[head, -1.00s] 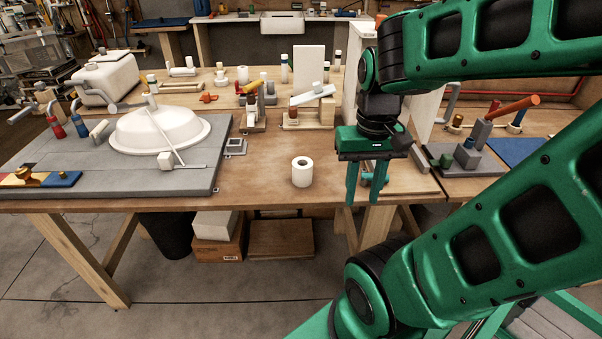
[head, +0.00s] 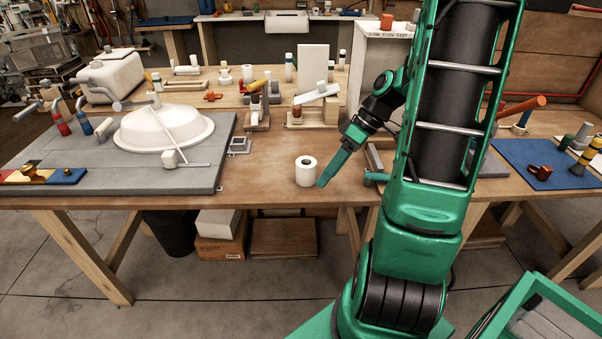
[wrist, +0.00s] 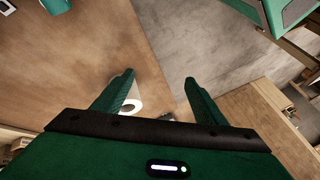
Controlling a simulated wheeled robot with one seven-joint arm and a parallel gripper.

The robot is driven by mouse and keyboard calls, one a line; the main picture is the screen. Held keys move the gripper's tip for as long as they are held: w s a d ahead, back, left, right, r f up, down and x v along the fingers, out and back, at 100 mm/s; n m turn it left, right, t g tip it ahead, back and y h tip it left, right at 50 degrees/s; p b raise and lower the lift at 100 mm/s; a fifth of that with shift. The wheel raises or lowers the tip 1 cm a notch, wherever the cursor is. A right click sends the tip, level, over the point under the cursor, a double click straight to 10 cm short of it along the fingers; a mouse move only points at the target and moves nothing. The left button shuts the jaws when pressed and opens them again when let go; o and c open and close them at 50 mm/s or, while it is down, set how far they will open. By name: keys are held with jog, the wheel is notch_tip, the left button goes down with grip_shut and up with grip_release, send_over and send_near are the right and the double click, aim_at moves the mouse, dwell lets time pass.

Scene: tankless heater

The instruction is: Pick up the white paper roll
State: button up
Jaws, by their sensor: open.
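The white paper roll (head: 305,175) stands upright on the wooden workbench (head: 265,178), near its front edge, with its hole facing up. My gripper (head: 322,184) is just right of the roll in the head view, tilted with its fingers pointing down and left. In the wrist view the roll (wrist: 137,105) shows behind the left finger, which hides part of it. My gripper (wrist: 158,80) is open there, with nothing held between its fingers. I cannot tell whether a finger touches the roll.
A grey board (head: 100,178) with a white basin (head: 190,135) lies to the left. Wooden blocks with a tilted white cylinder (head: 316,95) stand behind the roll. A blue mat (head: 520,175) lies to the right. The bench top left of the roll is clear.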

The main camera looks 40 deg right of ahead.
aim_at(313, 162)
jog(key=w+d+n+t+y, duration=0.1)
jog(key=w+d+f+n+t+y, duration=0.1)
jog(key=w+d, duration=0.1)
jog(key=shift+w+d+n+t+y, duration=0.15)
jog(key=shift+n+t+y, duration=0.25)
jog(key=d+t, duration=0.1)
jog(key=d+n+y, duration=0.1)
jog(key=w+d+t, duration=0.1)
jog(key=shift+w+d+r+n+t, duration=0.1)
jog(key=shift+r+n+t, duration=0.2)
jog(key=shift+r+n, duration=0.1)
jog(key=shift+n+t+y, duration=0.3)
jog(key=shift+t+y, duration=0.2)
jog(key=x, duration=0.4)
jog(key=shift+w, duration=0.45)
jog(key=shift+x, duration=2.75)
jog(key=shift+s+f, duration=0.15)
jog(key=shift+c, duration=0.3)
jog(key=c, duration=1.3)
